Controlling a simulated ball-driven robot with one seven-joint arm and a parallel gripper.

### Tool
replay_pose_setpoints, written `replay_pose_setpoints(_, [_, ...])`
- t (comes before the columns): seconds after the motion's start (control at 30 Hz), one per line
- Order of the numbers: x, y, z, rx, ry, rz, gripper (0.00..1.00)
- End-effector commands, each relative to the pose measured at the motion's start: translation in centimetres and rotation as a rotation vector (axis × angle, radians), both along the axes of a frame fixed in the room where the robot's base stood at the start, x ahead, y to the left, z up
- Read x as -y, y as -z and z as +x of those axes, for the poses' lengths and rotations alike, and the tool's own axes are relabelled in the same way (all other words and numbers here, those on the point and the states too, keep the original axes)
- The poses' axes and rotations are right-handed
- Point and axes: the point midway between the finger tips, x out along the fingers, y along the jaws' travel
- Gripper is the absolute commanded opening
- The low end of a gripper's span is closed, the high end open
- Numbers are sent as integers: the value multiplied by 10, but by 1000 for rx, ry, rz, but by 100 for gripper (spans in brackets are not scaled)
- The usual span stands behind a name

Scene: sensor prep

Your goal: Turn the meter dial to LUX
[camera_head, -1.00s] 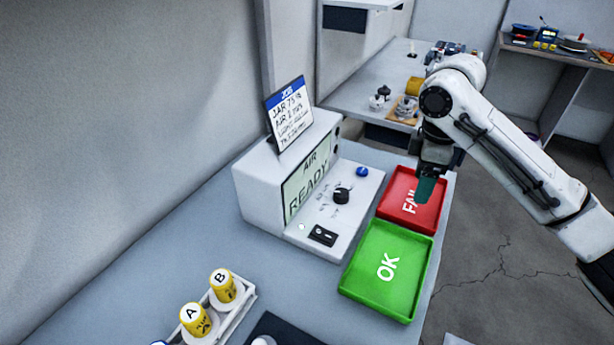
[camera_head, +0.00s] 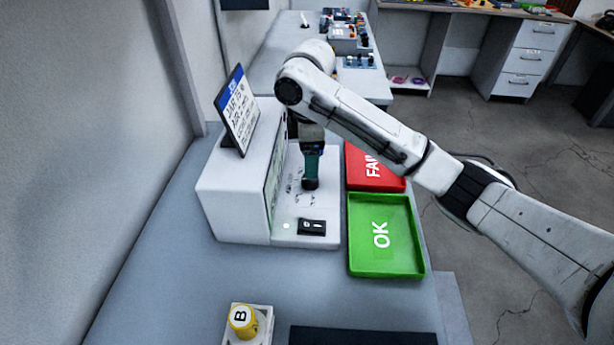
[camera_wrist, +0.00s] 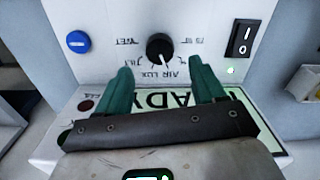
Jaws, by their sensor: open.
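The meter (camera_head: 232,195) is a white box with a flat control deck on the blue-grey bench. Its black round dial (camera_wrist: 159,47) shows in the wrist view, ringed by small labels; AIR and LUX are side by side below it in that view. In the head view, my gripper (camera_head: 311,180) is above the deck and largely hides the dial.
A black rocker switch (camera_wrist: 242,38) and a blue button (camera_wrist: 77,41) flank the dial. The meter's screen (camera_wrist: 180,99) is partly hidden by my fingers. Red FAIL tray (camera_head: 367,170) and green OK tray (camera_head: 388,262) stand right of the meter. A sign (camera_head: 237,112) stands on top.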

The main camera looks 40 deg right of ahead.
Motion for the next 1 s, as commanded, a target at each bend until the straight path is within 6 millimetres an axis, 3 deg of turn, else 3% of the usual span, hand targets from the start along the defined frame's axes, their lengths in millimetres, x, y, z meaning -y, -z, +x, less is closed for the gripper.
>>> replay_pose_setpoints(0.1, [-1, 26, 0, -1, 1, 3, 69])
replay_pose_setpoints(0.3, [1, 48, 0, -1, 1, -1, 69])
replay_pose_setpoints(0.73, [0, 58, 0, 1, 0, -1, 69])
replay_pose_setpoints(1.0, [0, 58, 0, 1, 0, -1, 45])
